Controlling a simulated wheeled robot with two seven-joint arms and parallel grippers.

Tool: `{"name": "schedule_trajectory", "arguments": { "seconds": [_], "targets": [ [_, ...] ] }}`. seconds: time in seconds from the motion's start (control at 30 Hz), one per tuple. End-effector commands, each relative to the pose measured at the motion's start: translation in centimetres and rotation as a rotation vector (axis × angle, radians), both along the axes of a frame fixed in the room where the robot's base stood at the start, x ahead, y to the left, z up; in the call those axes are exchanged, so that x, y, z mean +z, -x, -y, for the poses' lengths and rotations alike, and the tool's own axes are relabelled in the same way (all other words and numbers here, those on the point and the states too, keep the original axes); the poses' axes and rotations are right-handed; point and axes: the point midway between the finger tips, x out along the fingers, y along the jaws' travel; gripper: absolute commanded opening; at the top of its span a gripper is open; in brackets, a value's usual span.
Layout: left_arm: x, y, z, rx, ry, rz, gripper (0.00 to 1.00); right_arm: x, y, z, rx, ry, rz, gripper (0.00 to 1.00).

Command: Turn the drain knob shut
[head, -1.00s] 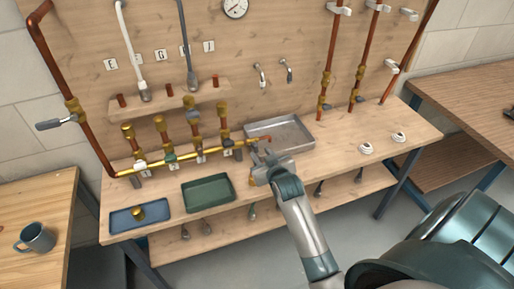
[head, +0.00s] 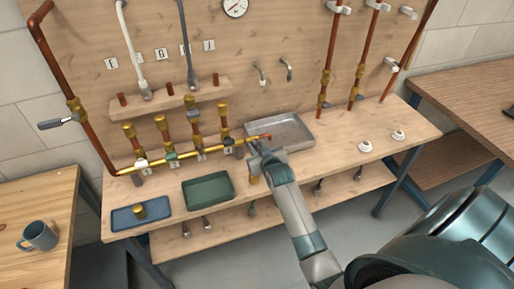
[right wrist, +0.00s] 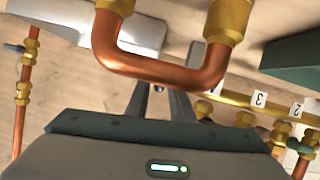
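My right gripper (head: 254,147) reaches over the front of the bench to the right end of the brass manifold pipe (head: 183,157), beside the grey metal tray (head: 294,133). In the right wrist view its two fingers (right wrist: 159,92) stand apart with a gap between them. A copper U-shaped pipe (right wrist: 160,66) with brass fittings crosses close to the camera and overlaps the fingertips. The drain knob cannot be made out for certain; the gripper and this pipe cover the area around the manifold's end. My left gripper is not in view.
A green tray (head: 208,188) and a blue tray (head: 140,216) with a brass part (head: 139,211) lie left of my right gripper. Several upright valves stand on the manifold. The bench right of the grey tray is mostly clear, with two white round fittings (head: 365,147).

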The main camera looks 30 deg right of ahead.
Motion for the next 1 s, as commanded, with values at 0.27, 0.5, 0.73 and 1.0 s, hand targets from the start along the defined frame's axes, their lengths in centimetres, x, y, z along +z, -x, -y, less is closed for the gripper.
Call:
{"name": "schedule_trajectory", "arguments": {
  "seconds": [0.27, 0.5, 0.73, 1.0],
  "targets": [
    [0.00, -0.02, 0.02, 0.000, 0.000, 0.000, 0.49, 0.01, -0.01, 0.00, 0.000, 0.000, 0.000, 0.00],
    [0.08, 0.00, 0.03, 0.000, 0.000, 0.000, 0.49, 0.08, -0.04, 0.04, 0.000, -0.005, 0.002, 0.00],
    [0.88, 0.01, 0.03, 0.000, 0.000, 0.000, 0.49, 0.25, -0.05, 0.24, 0.001, -0.102, 0.026, 0.00],
    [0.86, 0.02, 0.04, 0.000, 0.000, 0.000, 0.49, 0.15, -0.10, 0.22, 0.000, -0.133, 0.035, 0.00]
  ]
}}
